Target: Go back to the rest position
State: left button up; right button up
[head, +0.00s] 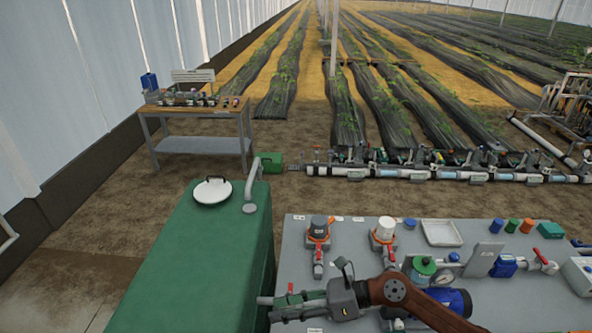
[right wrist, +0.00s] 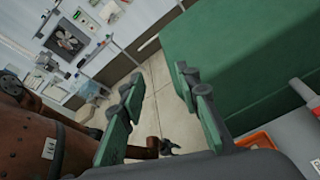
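My right gripper (head: 268,307) reaches in from the lower right of the head view, over the left front part of the grey skid top (head: 345,262). Its green fingers point left toward the green tank (head: 190,270). In the right wrist view the two fingers (right wrist: 157,92) stand well apart with nothing between them, so it is open and empty. Tiled floor shows behind the gap, with the tank's green side to the right. My left gripper does not show in the head view.
On the skid top stand two orange-based valves with a dark cap (head: 319,226) and a white cap (head: 385,227), a white tray (head: 441,233), a blue pump (head: 457,300) and small coloured bottles. A white lid (head: 212,191) lies on the tank. A workbench (head: 200,112) stands behind left.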

jog(key=w+d+r+m+t+y, duration=0.2)
jog(key=w+r+m+t, duration=0.1)
jog(key=r+m+t, duration=0.3)
jog(key=w+d+r+m+t+y, duration=0.2)
jog(key=w+d+r+m+t, duration=0.15)
jog(key=m, duration=0.35)
jog(key=w+d+f+m+t+h, duration=0.2)
jog(key=w+d+m+t+h, duration=0.35)
jog(key=d+m+t, duration=0.5)
jog(key=s+d+f+m+g+h, duration=0.2)
jog(key=d+f+m+g+h, duration=0.1)
jog(key=d+f+m+h, duration=0.55)
jog(key=s+d+f+m+g+h, duration=0.2)
jog(key=d+f+m+h, duration=0.4)
jog(key=d+f+m, duration=0.55)
jog(key=s+d+f+m+g, duration=0.1)
jog(key=s+f+m+g, duration=0.35)
jog(key=s+f, duration=0.75)
jog(key=s+d+f+m+g, duration=0.1)
jog(key=s+f+g, duration=0.75)
jog(key=s, duration=0.65)
notch_tip(320, 180, down, 35)
jog(key=s+a+y+b, duration=0.1)
jog(key=b, duration=0.4)
jog(key=s+f+n+g+b, duration=0.1)
jog(key=s+f+b, duration=0.4)
jog(key=s+f, duration=1.5)
notch_tip(320, 180, down, 4)
jog(key=shift+r, duration=0.2)
